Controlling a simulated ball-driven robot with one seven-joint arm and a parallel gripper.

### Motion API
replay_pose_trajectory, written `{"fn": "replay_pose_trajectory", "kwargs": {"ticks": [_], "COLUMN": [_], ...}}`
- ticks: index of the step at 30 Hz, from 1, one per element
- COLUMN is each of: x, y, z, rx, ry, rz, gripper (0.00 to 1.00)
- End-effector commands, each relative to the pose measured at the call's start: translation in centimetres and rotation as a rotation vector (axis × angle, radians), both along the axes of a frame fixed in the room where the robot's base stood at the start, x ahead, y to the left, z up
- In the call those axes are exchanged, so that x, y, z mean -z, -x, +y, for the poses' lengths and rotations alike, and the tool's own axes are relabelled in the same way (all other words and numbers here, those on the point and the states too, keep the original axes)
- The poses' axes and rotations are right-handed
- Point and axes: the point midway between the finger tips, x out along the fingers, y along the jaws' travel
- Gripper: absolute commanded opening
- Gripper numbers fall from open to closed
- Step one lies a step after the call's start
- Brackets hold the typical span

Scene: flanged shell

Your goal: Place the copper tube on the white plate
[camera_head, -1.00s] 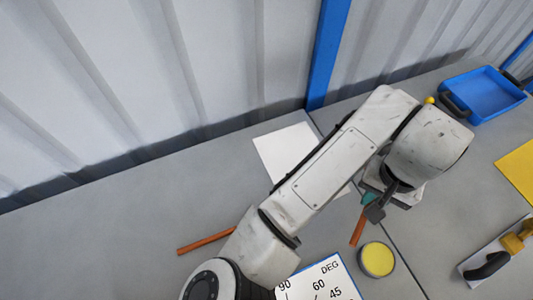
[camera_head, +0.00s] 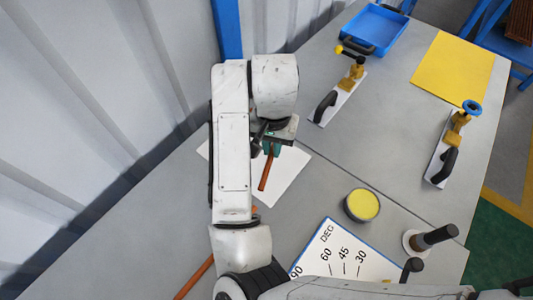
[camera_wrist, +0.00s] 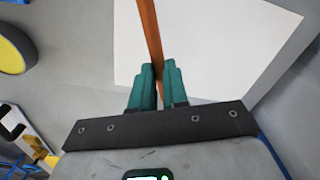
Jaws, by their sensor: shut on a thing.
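The copper tube (camera_head: 265,173) is a thin orange-brown rod. My gripper (camera_head: 271,148) is shut on it near one end, and the rest sticks out past the fingers. In the wrist view the green fingers (camera_wrist: 158,82) pinch the tube (camera_wrist: 151,35). The white plate (camera_head: 287,179) is a flat white sheet on the grey table, partly hidden by my arm. The tube and gripper show over the plate in both views. I cannot tell how high the tube is above it.
A second orange-brown rod (camera_head: 196,277) lies at lower left, partly behind my arm. A yellow-topped round tin (camera_head: 362,205) and an angle board (camera_head: 340,255) are to the right.

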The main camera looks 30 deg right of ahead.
Motion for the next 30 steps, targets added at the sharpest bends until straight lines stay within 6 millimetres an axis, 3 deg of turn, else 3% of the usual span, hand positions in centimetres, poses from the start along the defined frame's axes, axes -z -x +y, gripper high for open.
{"fn": "replay_pose_trajectory", "kwargs": {"ticks": [9,15,28,29,30], "x": [2.4,4.9,5.7,5.7,5.6], "y": [-2.0,-1.9,-1.9,-1.9,-1.9], "z": [0.3,0.3,0.2,0.2,0.2], "rx": [-0.001,-0.002,0.000,0.000,0.000], "ry": [-0.002,-0.001,0.000,-0.001,-0.001], "rz": [0.001,0.002,0.000,-0.001,-0.001], "gripper": [0.00,0.00,0.00,0.15,0.19]}}
